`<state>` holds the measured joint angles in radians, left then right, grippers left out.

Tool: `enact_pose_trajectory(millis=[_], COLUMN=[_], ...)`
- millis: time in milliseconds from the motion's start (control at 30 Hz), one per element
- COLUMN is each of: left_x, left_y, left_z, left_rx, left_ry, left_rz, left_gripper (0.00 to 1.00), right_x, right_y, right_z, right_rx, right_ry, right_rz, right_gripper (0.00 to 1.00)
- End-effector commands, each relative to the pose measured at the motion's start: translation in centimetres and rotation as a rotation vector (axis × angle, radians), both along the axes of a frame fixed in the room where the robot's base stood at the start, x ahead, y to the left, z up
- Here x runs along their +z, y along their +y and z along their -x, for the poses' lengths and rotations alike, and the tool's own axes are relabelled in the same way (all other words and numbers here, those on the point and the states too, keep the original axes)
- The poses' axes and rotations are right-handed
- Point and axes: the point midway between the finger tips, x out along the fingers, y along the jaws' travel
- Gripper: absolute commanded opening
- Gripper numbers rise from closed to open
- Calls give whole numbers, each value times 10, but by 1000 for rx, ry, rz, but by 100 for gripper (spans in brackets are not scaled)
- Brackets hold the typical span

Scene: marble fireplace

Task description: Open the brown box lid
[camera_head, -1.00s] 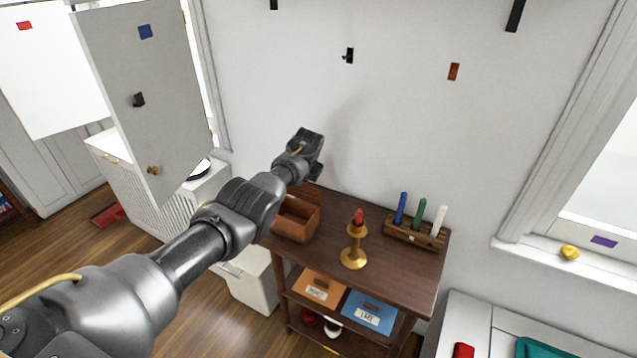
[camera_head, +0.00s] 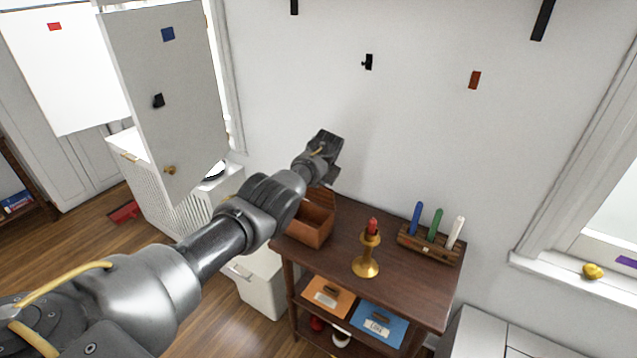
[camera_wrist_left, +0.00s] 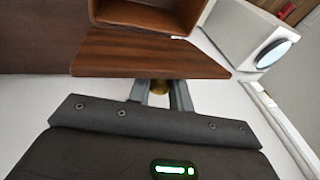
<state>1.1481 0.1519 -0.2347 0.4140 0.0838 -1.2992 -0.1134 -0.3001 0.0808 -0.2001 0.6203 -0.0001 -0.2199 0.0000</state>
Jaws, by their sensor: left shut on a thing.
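The brown box (camera_head: 306,228) stands on the left end of the dark wooden shelf unit (camera_head: 405,280). Its lid (camera_head: 322,199) is raised at the box's rear, and the box's inside shows. In the left wrist view the lid (camera_wrist_left: 150,55) is a wooden panel beside the open box (camera_wrist_left: 150,15). My left gripper (camera_head: 327,180) is behind and above the box. My right gripper is not in view.
A brass candlestick (camera_head: 366,262) with a red candle and a pen holder (camera_head: 430,245) with three markers stand right of the box. The wall (camera_head: 420,130) is close behind. A white cabinet door (camera_head: 168,110) stands open at the left.

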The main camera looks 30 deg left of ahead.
Motion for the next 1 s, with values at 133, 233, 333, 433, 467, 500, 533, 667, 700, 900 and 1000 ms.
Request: enact_pose_trajectory(millis=[133, 233, 333, 433, 467, 500, 533, 667, 700, 900, 1000], left_x=[-2, -2, -2, -2, -2, -2, -2, -3, -3, -3, -3], left_y=[-1, -1, -2, -2, -2, -2, -2, -2, -2, -3, -3], left_z=[1, 0, 0, 0, 0, 0, 0, 0, 0, 0, 0], left_rx=[-1, -1, -1, -2, -3, -3, -3, -3, -4, -4, -4], left_ry=[2, 3, 3, 3, 3, 3, 3, 3, 3, 3, 3], left_rz=[1, 1, 1, 1, 1, 1, 1, 1, 1, 1, 1], left_gripper=[0, 0, 0, 0, 0, 0, 0, 0, 0, 0, 30], right_x=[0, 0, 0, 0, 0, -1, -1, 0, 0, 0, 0], right_y=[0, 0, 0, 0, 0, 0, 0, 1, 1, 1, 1], right_z=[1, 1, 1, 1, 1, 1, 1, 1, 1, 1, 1], right_rx=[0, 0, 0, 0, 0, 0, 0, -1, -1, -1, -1], right_ry=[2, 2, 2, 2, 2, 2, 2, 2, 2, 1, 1], right_rz=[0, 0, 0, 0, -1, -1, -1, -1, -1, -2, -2], right_gripper=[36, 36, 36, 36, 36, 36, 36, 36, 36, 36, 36])
